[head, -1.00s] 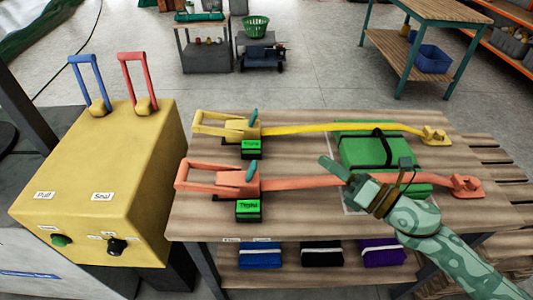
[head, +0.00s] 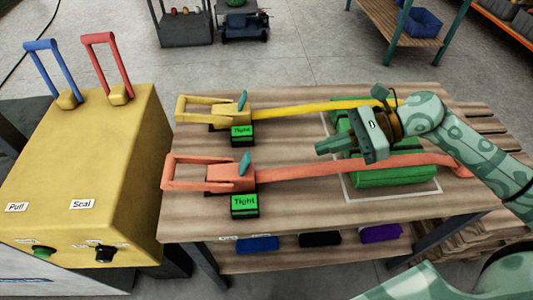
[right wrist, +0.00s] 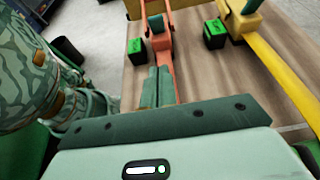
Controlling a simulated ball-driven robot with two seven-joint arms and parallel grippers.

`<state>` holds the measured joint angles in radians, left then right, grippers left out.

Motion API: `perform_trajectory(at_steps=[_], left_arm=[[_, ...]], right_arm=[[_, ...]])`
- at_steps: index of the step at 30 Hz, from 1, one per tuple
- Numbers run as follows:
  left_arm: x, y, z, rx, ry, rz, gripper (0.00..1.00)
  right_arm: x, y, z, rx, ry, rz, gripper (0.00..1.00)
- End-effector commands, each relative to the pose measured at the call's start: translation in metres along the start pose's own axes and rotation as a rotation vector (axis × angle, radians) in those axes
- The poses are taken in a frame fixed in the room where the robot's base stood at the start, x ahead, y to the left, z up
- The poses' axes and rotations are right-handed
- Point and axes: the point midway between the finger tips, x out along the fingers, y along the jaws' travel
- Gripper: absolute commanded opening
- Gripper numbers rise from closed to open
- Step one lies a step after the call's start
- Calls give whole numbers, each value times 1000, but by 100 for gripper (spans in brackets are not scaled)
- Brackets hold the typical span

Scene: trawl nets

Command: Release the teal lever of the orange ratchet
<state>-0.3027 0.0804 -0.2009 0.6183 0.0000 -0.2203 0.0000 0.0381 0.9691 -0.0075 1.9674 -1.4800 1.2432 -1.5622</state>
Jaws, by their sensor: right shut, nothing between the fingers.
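The orange ratchet (head: 215,176) sits at the left of the wooden table, its long handle pointing left. Its small teal lever (head: 246,164) stands up at the strap end; it also shows in the right wrist view (right wrist: 157,28). An orange strap (head: 330,167) runs right from it across a green bundle (head: 400,176). A box beside it reads "Tight" in green (head: 245,203). My right gripper (head: 320,148) is shut and empty, to the right of the lever and apart from it. Its fingertips (right wrist: 157,72) point toward the ratchet in the right wrist view. My left gripper is out of view.
A yellow ratchet (head: 228,110) with its own teal lever (head: 243,99) and yellow strap (head: 310,110) lies behind the orange one; its box also reads "Tight". A yellow cabinet (head: 80,165) with blue and red levers stands left. The tabletop between ratchet and gripper is clear except for the straps.

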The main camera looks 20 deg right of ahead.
Motion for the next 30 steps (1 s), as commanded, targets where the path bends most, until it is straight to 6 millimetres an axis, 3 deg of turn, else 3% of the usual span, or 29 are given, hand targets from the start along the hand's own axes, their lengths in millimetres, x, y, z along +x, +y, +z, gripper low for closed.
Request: perform_trajectory(at_steps=[5,16,22,30], left_arm=[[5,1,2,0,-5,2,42],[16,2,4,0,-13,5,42],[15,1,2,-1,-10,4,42],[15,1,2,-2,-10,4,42]], right_arm=[[24,0,-1,-1,-5,2,0],[102,0,0,0,-6,2,0],[119,0,22,-1,-5,0,0],[126,0,29,1,-2,0,0]])
